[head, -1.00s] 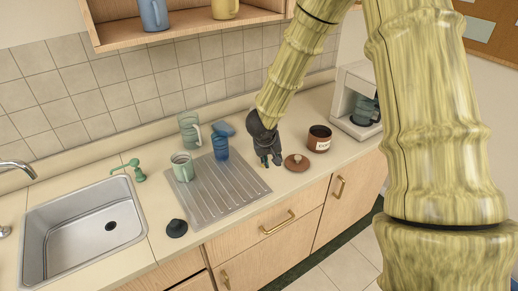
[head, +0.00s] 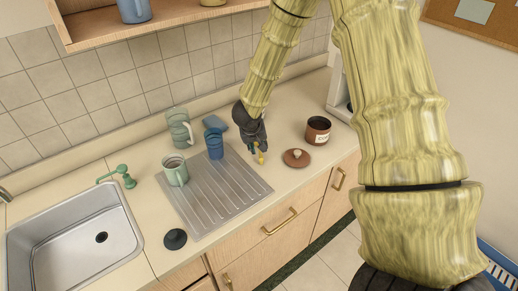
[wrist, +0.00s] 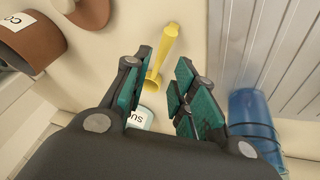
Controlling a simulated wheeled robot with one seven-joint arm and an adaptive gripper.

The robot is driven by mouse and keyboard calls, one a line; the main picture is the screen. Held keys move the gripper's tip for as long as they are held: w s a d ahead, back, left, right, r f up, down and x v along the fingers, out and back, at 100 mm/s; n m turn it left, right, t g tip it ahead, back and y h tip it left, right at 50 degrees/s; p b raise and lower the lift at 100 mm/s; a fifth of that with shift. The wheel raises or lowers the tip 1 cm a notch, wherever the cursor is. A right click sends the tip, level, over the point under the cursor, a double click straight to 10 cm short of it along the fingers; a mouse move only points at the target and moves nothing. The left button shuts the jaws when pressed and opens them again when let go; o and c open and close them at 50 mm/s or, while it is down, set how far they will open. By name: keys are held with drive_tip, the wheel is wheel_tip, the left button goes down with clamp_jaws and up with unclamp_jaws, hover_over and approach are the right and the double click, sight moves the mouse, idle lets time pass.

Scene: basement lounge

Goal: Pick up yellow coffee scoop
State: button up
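The yellow coffee scoop (wrist: 165,50) lies on the counter in the wrist view, its handle pointing away from my gripper (wrist: 163,62). Part of the scoop shows between the two teal-padded fingers, and its near end is partly hidden by the left finger. The fingers are apart, with no visible grip on the scoop. In the head view, a small yellow part of the scoop (head: 261,158) shows just below my gripper (head: 255,145), between the drainboard and the brown lid.
The brown canister (head: 318,130) and its lid (head: 296,158) are to the right. Left are the ribbed drainboard (head: 235,195), blue cup (head: 214,147), green mugs (head: 175,172) and sink (head: 75,240). A container labelled "SU" (wrist: 138,119) shows below the scoop in the wrist view.

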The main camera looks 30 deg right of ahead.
sight(260, 152)
drive_tip(key=shift+w+f, duration=0.15)
drive_tip(key=shift+f, duration=0.2)
drive_tip(key=shift+d+f, duration=0.2)
drive_tip(key=shift+f, duration=0.1)
drive_tip(key=shift+p+x, duration=0.85)
drive_tip(key=shift+x, duration=1.3)
clamp_jaws()
